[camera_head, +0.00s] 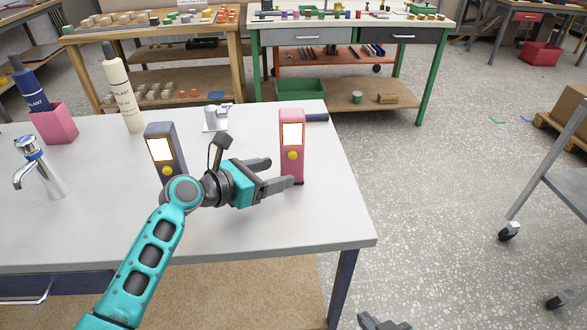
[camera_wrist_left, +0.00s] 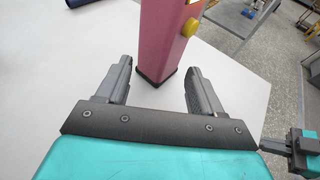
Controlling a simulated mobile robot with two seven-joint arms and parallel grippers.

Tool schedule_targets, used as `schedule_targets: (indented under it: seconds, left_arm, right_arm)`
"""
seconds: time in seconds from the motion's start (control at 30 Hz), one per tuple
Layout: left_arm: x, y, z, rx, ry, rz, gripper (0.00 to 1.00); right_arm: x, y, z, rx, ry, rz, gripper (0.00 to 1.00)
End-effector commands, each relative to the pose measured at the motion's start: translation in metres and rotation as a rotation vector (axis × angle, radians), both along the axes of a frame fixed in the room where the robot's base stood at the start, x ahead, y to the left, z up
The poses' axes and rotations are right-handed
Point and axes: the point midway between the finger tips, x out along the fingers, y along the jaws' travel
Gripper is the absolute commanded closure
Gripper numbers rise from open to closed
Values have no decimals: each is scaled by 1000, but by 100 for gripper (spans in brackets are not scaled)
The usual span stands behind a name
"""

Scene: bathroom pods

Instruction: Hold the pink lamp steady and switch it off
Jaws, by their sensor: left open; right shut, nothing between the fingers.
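The pink lamp (camera_head: 292,148) stands upright near the right end of the white table. Its light panel is lit bright, with a yellow button below it. My left gripper (camera_head: 281,173) is open beside the lamp's lower part, on its left in the head view. In the left wrist view the lamp (camera_wrist_left: 166,40) stands just ahead of and between the spread fingers of my left gripper (camera_wrist_left: 160,85), with no clear contact. My right gripper (camera_head: 384,322) is low at the bottom edge of the head view, away from the table, shut and empty.
A dark blue lamp (camera_head: 162,150), also lit, stands left of my left gripper. A tap (camera_head: 42,168), a pink holder (camera_head: 54,124), a cream sealant tube (camera_head: 121,92) and a small metal item (camera_head: 215,118) are on the table (camera_head: 250,232). A dark cylinder (camera_head: 316,117) lies behind the pink lamp.

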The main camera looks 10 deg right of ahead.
Motion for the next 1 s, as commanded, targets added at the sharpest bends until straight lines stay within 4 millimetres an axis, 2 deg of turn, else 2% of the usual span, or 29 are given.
schedule_targets:
  seconds: [0.03,0.07,0.1,0.37,0.77,1.0]
  left_arm:
    - [4,-7,-8,-1,-4,-2,33]
    - [6,-9,-9,1,-4,-1,33]
    - [9,-14,-6,-2,1,0,33]
    - [23,-34,-13,-1,0,-1,33]
    - [26,-39,-14,1,1,0,33]
    - [26,-38,-14,1,1,0,54]
  right_arm:
    - [0,1,-15,1,3,1,100]
    - [-1,1,-19,1,6,0,100]
    - [-1,2,-13,1,12,2,100]
    - [2,6,-10,11,1,7,100]
    - [6,7,-5,14,-12,8,100]
    - [5,6,-7,13,-7,7,100]
